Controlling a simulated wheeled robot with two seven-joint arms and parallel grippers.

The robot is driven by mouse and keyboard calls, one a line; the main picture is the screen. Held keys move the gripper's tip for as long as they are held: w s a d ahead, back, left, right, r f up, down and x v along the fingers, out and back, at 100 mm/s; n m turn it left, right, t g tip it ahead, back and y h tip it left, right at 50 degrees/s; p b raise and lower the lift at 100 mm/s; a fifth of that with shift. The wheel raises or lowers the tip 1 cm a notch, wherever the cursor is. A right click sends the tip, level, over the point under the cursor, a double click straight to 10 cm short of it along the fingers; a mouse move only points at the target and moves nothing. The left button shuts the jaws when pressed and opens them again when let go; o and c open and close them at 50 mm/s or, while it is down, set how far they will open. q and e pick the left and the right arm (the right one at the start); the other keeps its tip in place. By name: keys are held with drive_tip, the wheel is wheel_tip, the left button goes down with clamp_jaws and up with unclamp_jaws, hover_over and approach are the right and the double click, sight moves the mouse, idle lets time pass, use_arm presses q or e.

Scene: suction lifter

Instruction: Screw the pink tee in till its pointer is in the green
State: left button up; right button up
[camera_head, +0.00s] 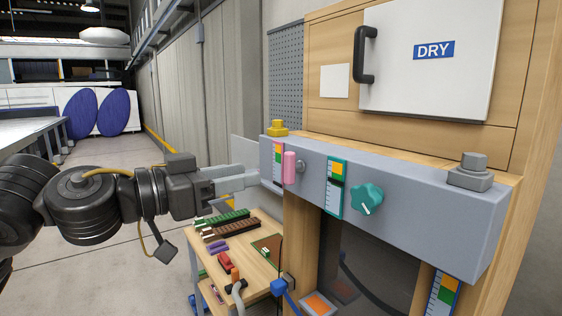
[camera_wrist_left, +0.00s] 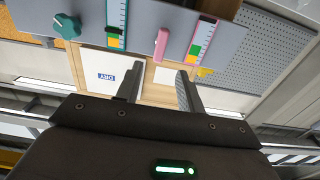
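The pink tee (camera_head: 289,167) is an upright pink bar on the front of the grey beam (camera_head: 420,197), beside a pink-edged gauge (camera_head: 278,160) with orange, green and white bands. My left gripper (camera_head: 248,178) is left of the tee, near the beam's left end. The wrist view shows its fingers (camera_wrist_left: 160,88) apart with nothing between them. My right gripper is not in view.
A teal knob (camera_head: 366,197) and teal-edged gauge (camera_head: 335,190) sit right of the tee. A yellow knob (camera_head: 278,128) and grey knob (camera_head: 472,168) top the beam. A small wooden table (camera_head: 262,222) with parts stands below. A white DRY panel (camera_head: 430,80) is above.

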sight(285, 167)
use_arm(q)
drive_tip(key=p+x, duration=0.2)
drive_tip(key=x, duration=0.5)
drive_tip(key=shift+w+d+r+p, duration=0.1)
drive_tip(key=shift+w+d+p, duration=0.15)
drive_tip(key=shift+d+p, duration=0.05)
drive_tip(key=shift+w+d, duration=0.35)
drive_tip(key=shift+d, duration=0.15)
drive_tip(key=shift+c, duration=0.2)
clamp_jaws()
drive_tip(key=shift+m, duration=0.3)
